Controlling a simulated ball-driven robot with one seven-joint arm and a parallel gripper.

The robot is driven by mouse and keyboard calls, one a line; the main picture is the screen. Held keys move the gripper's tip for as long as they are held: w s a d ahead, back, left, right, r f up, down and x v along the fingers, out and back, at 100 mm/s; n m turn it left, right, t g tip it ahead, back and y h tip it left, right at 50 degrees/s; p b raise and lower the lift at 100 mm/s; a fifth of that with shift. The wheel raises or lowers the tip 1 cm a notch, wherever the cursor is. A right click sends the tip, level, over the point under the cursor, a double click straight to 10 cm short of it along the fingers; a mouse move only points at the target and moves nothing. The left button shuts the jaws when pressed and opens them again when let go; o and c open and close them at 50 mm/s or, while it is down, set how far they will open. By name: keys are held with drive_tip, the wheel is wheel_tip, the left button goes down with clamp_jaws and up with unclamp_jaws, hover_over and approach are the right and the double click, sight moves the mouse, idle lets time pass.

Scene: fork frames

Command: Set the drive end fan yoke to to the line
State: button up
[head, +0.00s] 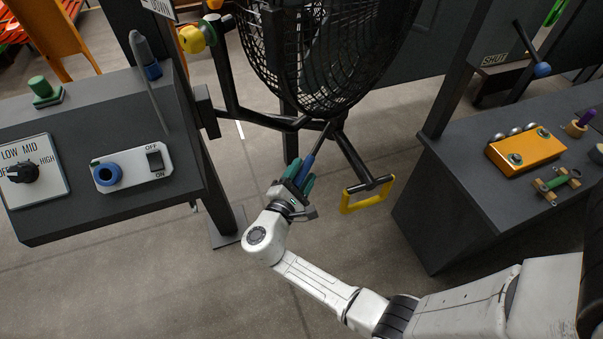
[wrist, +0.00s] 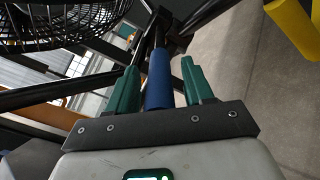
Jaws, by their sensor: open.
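A black wire-cage fan (head: 325,55) hangs in a dark forked frame (head: 262,119), with bars below it. A blue-gripped lever (head: 308,160) reaches down from this frame. The grip also shows in the wrist view (wrist: 159,82). My gripper (head: 302,178) is open, with its green fingers on either side of the blue grip. In the wrist view a gap shows between the grip and each finger. A yellow loop handle (head: 368,196) on another dark bar is to the right. I cannot make out for sure which line is meant.
A dark bench on the left (head: 92,215) carries a knob panel (head: 30,178) and a switch plate (head: 133,168). A bench on the right (head: 470,180) holds an orange box (head: 525,147). A yellow knob (head: 193,38) is at upper left.

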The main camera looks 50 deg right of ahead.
clamp_jaws()
drive_tip(key=shift+s, duration=0.1)
idle(0.5)
